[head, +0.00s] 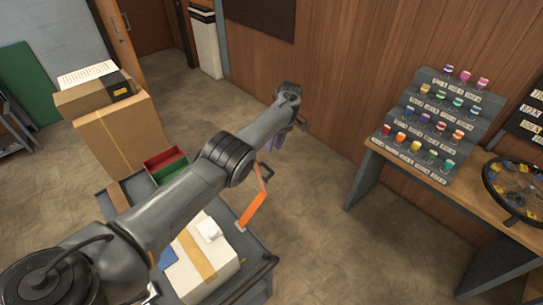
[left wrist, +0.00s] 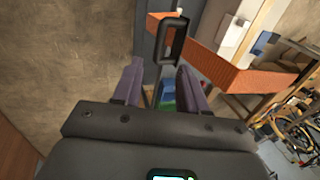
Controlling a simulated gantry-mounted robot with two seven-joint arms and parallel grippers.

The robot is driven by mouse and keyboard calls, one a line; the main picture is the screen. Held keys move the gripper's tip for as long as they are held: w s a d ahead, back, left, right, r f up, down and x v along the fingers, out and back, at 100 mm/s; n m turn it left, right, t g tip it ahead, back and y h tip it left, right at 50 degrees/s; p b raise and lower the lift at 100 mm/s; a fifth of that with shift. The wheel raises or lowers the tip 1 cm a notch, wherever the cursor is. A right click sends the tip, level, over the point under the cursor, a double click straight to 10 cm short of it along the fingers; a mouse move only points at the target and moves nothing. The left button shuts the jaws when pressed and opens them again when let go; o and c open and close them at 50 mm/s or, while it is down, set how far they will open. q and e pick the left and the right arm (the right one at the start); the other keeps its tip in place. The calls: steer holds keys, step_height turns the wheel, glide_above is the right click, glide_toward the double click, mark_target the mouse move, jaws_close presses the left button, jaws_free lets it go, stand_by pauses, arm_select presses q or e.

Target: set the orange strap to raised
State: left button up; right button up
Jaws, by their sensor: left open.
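The orange strap (head: 252,210) rises from the right edge of the grey cart (head: 262,250) in the head view. It stands tilted up to the right, and a thinner part continues above it near a dark loop (head: 267,172). In the left wrist view the orange strap (left wrist: 245,75) crosses the upper right, and the dark loop (left wrist: 173,40) shows just beyond the fingertips. My left gripper (head: 274,141) is open, with purple fingers, above the loop in the head view. Its fingers (left wrist: 158,82) stand on either side of a gap. Whether they touch the loop cannot be told. My right gripper is out of view.
The cart carries a white box (head: 195,272) with tape and red and green bins (head: 167,165). Cardboard boxes (head: 120,130) are stacked behind. A bench (head: 395,158) with a stepped rack (head: 440,120) stands at the right. Open floor (head: 320,225) lies between cart and bench.

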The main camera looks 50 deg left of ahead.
arm_select(q)
steer(key=shift+v, duration=0.85)
